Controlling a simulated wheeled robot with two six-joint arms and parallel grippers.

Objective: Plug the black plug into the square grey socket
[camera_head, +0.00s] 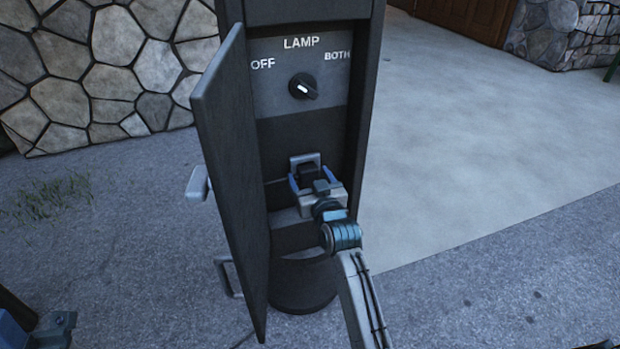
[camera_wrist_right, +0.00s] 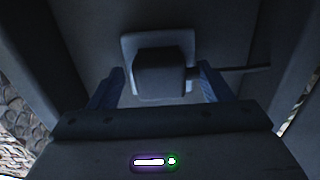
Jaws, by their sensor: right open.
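The black plug (camera_head: 308,172) is at the square grey socket (camera_head: 306,158) inside the open post. In the right wrist view the plug (camera_wrist_right: 160,74) covers most of the socket's plate (camera_wrist_right: 129,52) and looks up against it; the contact itself is hidden. My right gripper (camera_head: 308,178) is open, with its blue fingers (camera_wrist_right: 160,87) on either side of the plug and gaps showing. A thin dark strip runs right from the plug, perhaps its cable. My left gripper (camera_head: 66,322) is only partly seen at the bottom left, far from the post.
The dark post (camera_head: 366,110) has its door (camera_head: 232,180) swung open on the left. A rotary knob (camera_head: 303,87) marked OFF, LAMP and BOTH sits above the socket. A light metal handle (camera_head: 197,184) sticks out left of the door. A stone wall (camera_head: 90,75) stands behind.

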